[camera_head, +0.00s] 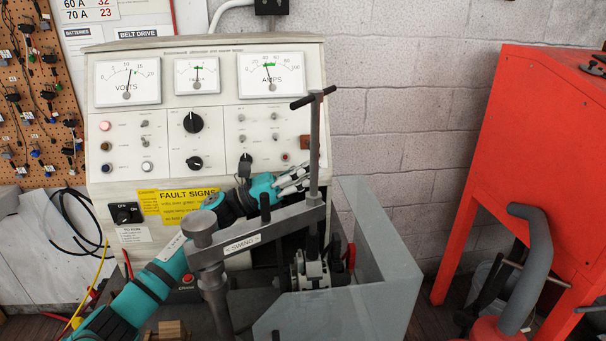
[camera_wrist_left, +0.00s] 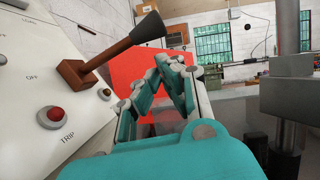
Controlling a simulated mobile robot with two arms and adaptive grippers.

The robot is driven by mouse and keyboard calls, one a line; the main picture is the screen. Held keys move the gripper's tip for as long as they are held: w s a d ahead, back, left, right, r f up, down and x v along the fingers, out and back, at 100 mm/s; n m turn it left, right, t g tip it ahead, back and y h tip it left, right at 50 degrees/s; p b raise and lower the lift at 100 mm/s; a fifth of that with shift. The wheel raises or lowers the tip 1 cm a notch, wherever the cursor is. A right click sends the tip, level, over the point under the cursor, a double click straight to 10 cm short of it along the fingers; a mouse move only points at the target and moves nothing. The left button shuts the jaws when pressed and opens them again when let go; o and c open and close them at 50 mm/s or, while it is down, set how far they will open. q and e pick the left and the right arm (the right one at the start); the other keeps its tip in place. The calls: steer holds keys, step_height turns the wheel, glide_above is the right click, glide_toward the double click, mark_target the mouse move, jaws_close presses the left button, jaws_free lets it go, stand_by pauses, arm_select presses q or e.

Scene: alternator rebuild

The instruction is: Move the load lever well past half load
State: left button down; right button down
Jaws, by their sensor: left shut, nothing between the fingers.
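The load lever (camera_wrist_left: 110,55) shows in the left wrist view as a metal rod with a black knob, rising from a brown block on the cream test bench panel. In the head view a small brown part of it (camera_head: 305,144) shows at the panel's right edge, mostly behind the T-handled post. My left gripper (camera_head: 294,180) is in front of the panel, below that part. In the left wrist view its closed fingertips (camera_wrist_left: 172,66) are empty and sit to the right of and below the lever's knob, with no clear contact. My right gripper is not in view.
The SWING clamp arm (camera_head: 250,240) and T-handled post (camera_head: 314,150) stand close to my left arm. The alternator (camera_head: 312,270) sits below, beside a grey guard (camera_head: 375,250). The red TRIP button (camera_wrist_left: 55,114) is near the lever. A red cabinet (camera_head: 535,150) stands right.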

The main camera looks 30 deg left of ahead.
arm_select(q)
steer(key=shift+a+r, duration=0.1)
steer(key=shift+r, duration=0.35)
steer(key=shift+r+n+y+p, duration=0.4)
steer(key=shift+r+n, duration=0.45)
steer(key=shift+n, duration=0.05)
steer(key=shift+a, duration=0.1)
